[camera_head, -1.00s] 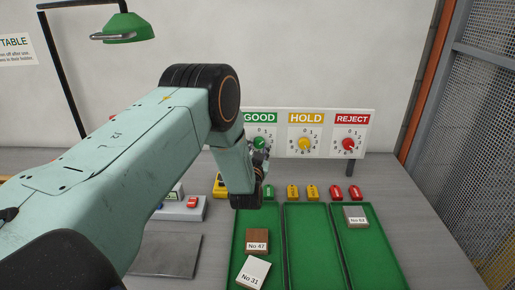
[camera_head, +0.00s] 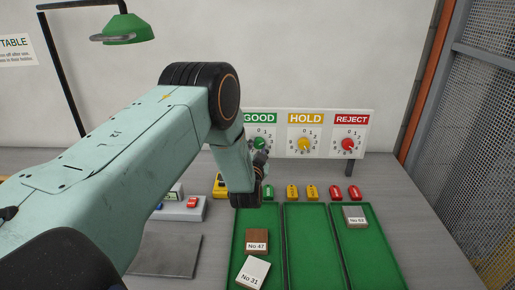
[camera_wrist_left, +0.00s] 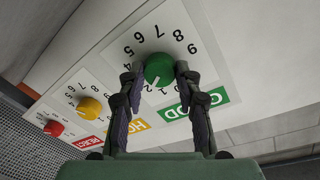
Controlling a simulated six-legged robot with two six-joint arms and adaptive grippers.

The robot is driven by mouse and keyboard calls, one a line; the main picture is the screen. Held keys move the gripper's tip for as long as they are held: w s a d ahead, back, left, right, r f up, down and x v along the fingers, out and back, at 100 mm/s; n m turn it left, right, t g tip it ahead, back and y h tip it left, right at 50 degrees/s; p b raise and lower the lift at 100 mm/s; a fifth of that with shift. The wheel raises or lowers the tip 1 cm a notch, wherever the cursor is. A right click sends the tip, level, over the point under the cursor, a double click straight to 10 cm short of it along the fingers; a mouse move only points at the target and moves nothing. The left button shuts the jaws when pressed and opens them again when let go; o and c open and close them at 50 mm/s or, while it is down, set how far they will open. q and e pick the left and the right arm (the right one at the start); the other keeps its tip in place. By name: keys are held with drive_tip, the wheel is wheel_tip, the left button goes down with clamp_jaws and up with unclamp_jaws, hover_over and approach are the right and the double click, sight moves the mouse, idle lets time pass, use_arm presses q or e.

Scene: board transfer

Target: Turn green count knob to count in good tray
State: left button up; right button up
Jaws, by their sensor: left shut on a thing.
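The green count knob (camera_head: 260,143) is on the dial under the GOOD label; it also shows in the left wrist view (camera_wrist_left: 158,67). My left gripper (camera_wrist_left: 158,72) is shut on it, one finger on each side. The knob's white mark points toward the 1 and 2 side of the dial; the exact number is hard to tell. The good tray (camera_head: 262,214) is the left green tray. It holds a brown board marked No 47 (camera_head: 257,237) and a pale board marked No 31 (camera_head: 253,268). My right gripper is not in view.
The yellow HOLD knob (camera_head: 304,144) and red REJECT knob (camera_head: 348,144) are to the right on the same panel. The middle tray (camera_head: 311,240) is empty. The right tray (camera_head: 375,255) holds a grey board (camera_head: 355,213). Several small coloured tags stand behind the trays.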

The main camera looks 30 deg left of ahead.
use_arm(q)
drive_tip(key=shift+r, duration=0.1)
drive_tip(key=o, duration=1.2)
drive_tip(key=shift+w+a, duration=0.1)
drive_tip(key=shift+c, duration=0.2)
drive_tip(key=v, duration=1.2)
